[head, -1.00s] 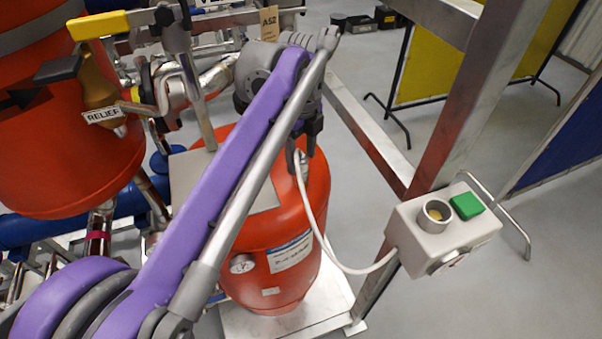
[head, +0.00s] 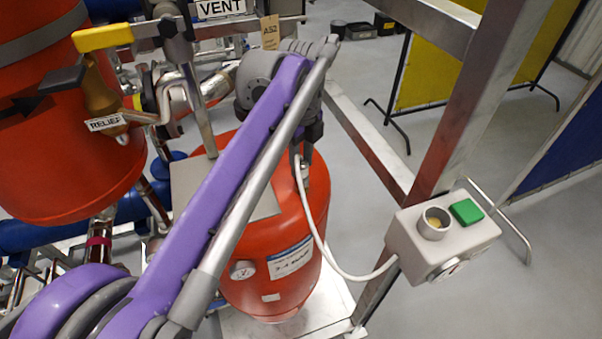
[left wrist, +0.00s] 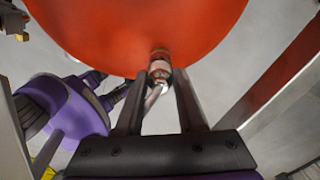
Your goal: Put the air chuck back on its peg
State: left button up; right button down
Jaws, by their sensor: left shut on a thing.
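My left gripper (head: 303,160) is shut on the air chuck (left wrist: 158,72), a small metallic fitting between the two fingers in the left wrist view. The gripper hangs close in front of the red tank, and most of the chuck is hidden in the head view. A white hose (head: 322,242) runs from the chuck down and right to a grey box. The box (head: 405,235) is on the metal post and has a round grey cup (head: 434,222) and a green block (head: 467,211) on top. I cannot make out a peg for certain. My right gripper is not in view.
The red tank (head: 235,295) stands on a pale plate below my left arm. Pipes, a yellow-handled valve (head: 103,38) and another red vessel (head: 60,170) crowd the left. A metal frame post (head: 465,110) rises right of the tank. Open grey floor lies further right.

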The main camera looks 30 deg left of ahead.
aim_at(302, 159)
pick_arm(q)
jog(key=shift+r+p, duration=1.5)
jog(key=shift+r, duration=0.75)
jog(key=shift+f, duration=0.15)
